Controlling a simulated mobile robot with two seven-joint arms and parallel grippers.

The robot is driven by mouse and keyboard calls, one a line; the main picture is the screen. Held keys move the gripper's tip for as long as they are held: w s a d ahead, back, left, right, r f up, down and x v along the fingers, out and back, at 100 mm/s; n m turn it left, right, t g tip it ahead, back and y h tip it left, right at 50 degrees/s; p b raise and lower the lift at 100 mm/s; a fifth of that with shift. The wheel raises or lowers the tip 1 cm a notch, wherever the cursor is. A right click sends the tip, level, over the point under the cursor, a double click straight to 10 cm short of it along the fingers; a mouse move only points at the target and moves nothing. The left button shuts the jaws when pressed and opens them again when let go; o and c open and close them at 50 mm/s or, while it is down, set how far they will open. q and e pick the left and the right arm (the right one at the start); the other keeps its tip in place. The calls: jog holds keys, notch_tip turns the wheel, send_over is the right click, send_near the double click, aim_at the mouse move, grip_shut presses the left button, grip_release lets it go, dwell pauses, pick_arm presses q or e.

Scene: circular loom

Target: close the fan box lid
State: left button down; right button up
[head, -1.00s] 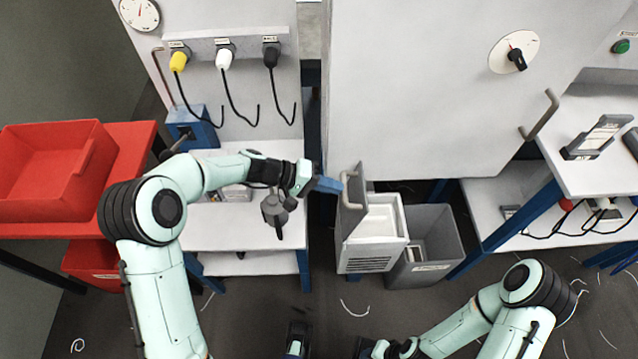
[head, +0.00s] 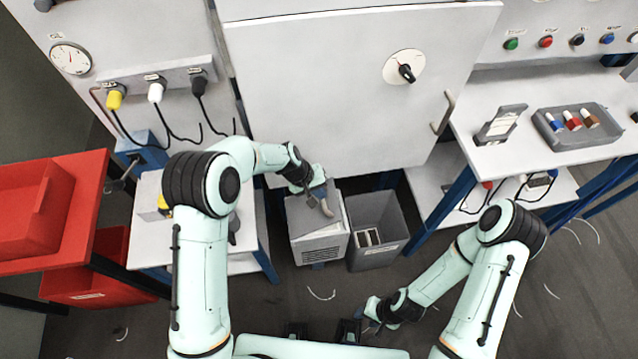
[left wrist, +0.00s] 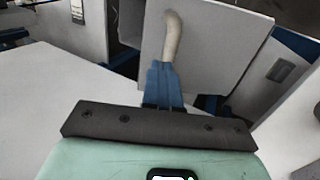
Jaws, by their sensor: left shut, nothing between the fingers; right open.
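The fan box (head: 320,250) is a pale box with a vented front on the floor below the big white panel. Its grey lid (head: 299,212) lies low over the box top; I cannot tell whether it is fully flush. The lid's pale curved handle (head: 326,208) also shows in the left wrist view (left wrist: 172,36), against the grey lid (left wrist: 222,45). My left gripper (head: 319,190) is shut and empty, its blue fingers (left wrist: 162,72) at the handle's near end, partly covering the lid. My right gripper (head: 371,324) is open, low and clear of the box.
A grey open bin (head: 378,253) stands right beside the fan box. The white panel (head: 330,100) rises behind it. A red table with red bins (head: 35,215) is at left, and a white workbench (head: 490,155) at right. Bits of thread lie on the floor.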

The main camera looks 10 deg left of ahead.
aim_at(336, 198)
pick_arm(q)
jog(key=d+f, duration=0.1)
jog(key=f, duration=0.1)
jog(key=w+d+f+b, duration=0.1)
jog(key=d+f, duration=0.1)
jog(key=d+f+b, duration=0.1)
jog(key=d+f, duration=0.1)
jog(key=shift+w+d+f, duration=0.15)
jog(key=shift+d+f, duration=0.1)
jog(key=shift+f, duration=0.15)
jog(key=shift+b+x, duration=0.4)
jog(key=shift+x, duration=0.55)
pick_arm(e)
jog(key=shift+s+d+f, duration=0.2)
jog(key=shift+s+f, duration=0.3)
jog(key=shift+f, duration=0.35)
jog(key=shift+s+d+f, duration=0.15)
jog(key=shift+s+f, duration=0.3)
jog(key=shift+f, duration=0.35)
pick_arm(q)
jog(key=shift+w+d, duration=0.15)
jog(key=shift+r, duration=0.15)
